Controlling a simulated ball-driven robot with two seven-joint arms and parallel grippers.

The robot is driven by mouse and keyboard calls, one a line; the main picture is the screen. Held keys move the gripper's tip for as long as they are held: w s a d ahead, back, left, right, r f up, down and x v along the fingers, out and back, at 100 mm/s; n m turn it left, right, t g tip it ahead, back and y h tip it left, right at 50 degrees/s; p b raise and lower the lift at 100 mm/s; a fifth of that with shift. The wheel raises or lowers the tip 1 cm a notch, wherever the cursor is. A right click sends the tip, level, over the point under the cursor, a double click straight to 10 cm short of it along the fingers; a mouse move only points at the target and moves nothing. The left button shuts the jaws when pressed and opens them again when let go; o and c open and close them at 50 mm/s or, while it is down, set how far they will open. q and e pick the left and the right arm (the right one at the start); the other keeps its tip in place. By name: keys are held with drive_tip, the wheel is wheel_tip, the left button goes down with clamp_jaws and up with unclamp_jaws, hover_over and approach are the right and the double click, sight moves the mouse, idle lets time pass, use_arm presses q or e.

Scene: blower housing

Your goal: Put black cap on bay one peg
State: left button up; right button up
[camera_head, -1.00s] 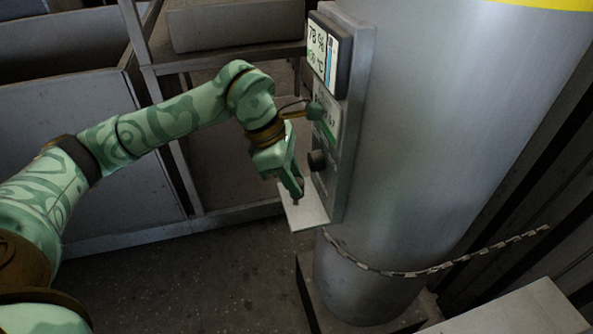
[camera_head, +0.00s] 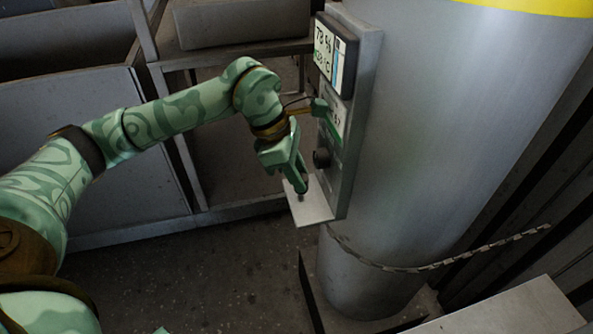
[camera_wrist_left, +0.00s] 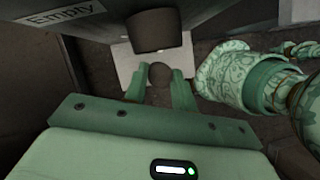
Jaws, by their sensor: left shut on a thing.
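My left gripper (camera_head: 301,187) is shut on a small dark round piece, which looks like the black cap (camera_wrist_left: 160,74). In the left wrist view the cap sits between the two green fingertips. In the head view the fingers point down over a pale plate (camera_head: 313,210) at the panel's foot; whether the cap touches the plate is unclear. A dark round stub (camera_head: 322,158) sticks out of the panel (camera_head: 357,125), just above and right of the fingertips. It shows as a dark cylinder (camera_wrist_left: 150,30) in the left wrist view. I cannot tell which part is the bay one peg.
The panel carries a display (camera_head: 330,52) and is fixed to a big metal cylinder (camera_head: 440,130) with a chain (camera_head: 430,267) around it. A label reading "Empty" (camera_wrist_left: 65,14) shows in the left wrist view. A metal rack (camera_head: 230,55) stands behind my arm. Floor is open below.

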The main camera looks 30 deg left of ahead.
use_arm(q)
drive_tip(key=shift+f, duration=0.25)
use_arm(e)
drive_tip(key=shift+d+f, duration=0.1)
drive_tip(key=shift+d, duration=0.1)
use_arm(q)
drive_tip(key=shift+f+b, duration=0.5)
drive_tip(key=shift+f, duration=0.85)
use_arm(e)
drive_tip(key=shift+s+a+f, duration=0.15)
drive_tip(key=shift+s+f, duration=0.1)
drive_tip(key=shift+f, duration=0.1)
use_arm(q)
drive_tip(key=o, duration=1)
drive_tip(key=shift+r, duration=0.15)
drive_tip(key=p+v, duration=0.5)
drive_tip(key=v, duration=1.1)
drive_tip(key=shift+a+p, duration=0.15)
drive_tip(key=shift+p, duration=0.2)
use_arm(e)
drive_tip(key=shift+t, duration=0.3)
drive_tip(key=w+r, duration=0.1)
drive_tip(key=r, duration=0.2)
drive_tip(key=w+r, duration=0.1)
drive_tip(key=r, duration=0.1)
drive_tip(key=shift+w, duration=0.3)
